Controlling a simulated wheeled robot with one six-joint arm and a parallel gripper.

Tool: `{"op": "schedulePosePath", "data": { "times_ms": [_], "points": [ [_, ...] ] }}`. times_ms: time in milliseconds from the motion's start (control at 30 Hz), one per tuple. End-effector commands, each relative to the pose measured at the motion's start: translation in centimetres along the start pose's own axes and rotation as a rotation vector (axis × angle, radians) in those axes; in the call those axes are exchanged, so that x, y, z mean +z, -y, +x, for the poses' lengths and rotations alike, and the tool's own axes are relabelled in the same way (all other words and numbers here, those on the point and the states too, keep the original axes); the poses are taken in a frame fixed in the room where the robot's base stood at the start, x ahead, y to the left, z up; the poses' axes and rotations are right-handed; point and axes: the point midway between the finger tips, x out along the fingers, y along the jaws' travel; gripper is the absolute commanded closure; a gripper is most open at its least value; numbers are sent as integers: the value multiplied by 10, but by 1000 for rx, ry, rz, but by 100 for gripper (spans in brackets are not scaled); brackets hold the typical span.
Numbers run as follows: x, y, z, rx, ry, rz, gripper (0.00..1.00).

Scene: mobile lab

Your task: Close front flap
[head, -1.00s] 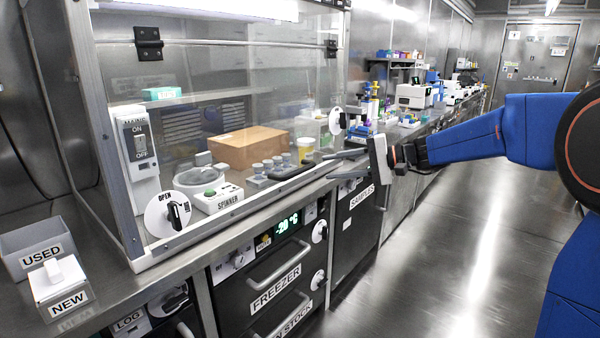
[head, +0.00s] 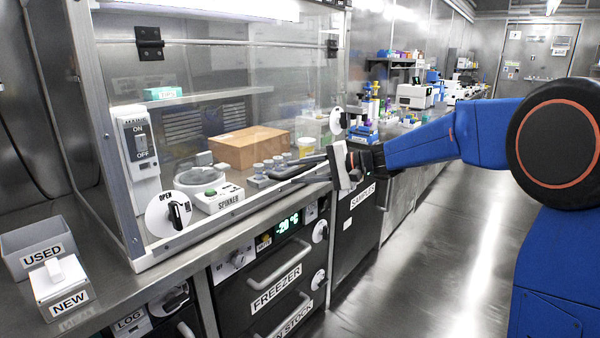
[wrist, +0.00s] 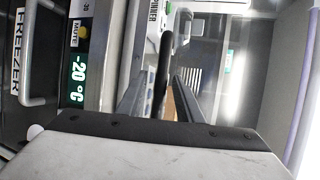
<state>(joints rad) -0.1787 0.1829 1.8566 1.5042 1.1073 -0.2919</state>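The front flap (head: 215,100) is a clear panel on the front of the metal-framed cabinet, with dark hinges (head: 149,43) along its top. It hangs down; I cannot tell whether its lower edge is slightly ajar. A black bar handle (wrist: 164,55) shows in the wrist view between my two fingers. My gripper (head: 281,178) is at the lower right of the flap, fingers pointing left. It is open, and gaps seem to show beside the bar. In the head view the fingers largely cover the handle. A round knob marked OPEN (head: 171,214) is at the lower left.
Below the counter are the freezer drawer (head: 275,272), with a -20 °C display, and the SAMPLES drawer (head: 357,222). USED (head: 40,252) and NEW (head: 62,290) boxes stand at left. A cardboard box (head: 248,148) is inside the cabinet. The floor at right is clear.

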Motion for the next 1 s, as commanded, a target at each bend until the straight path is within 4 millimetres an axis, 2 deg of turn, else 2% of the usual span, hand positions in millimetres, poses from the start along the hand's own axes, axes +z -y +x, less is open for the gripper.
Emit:
{"op": "schedulePosePath", "data": {
  "times_ms": [67,200,233,467,700,967,1000],
  "points": [
    [0,0,0,0,0,0,67],
    [0,0,0,0,0,0,98],
    [0,0,0,0,0,0,100],
    [-2,0,4,0,1,1,100],
    [-12,4,30,0,1,1,100],
    [-14,5,32,-1,-2,1,100],
    [-14,5,32,-1,-2,1,84]
  ]
}}
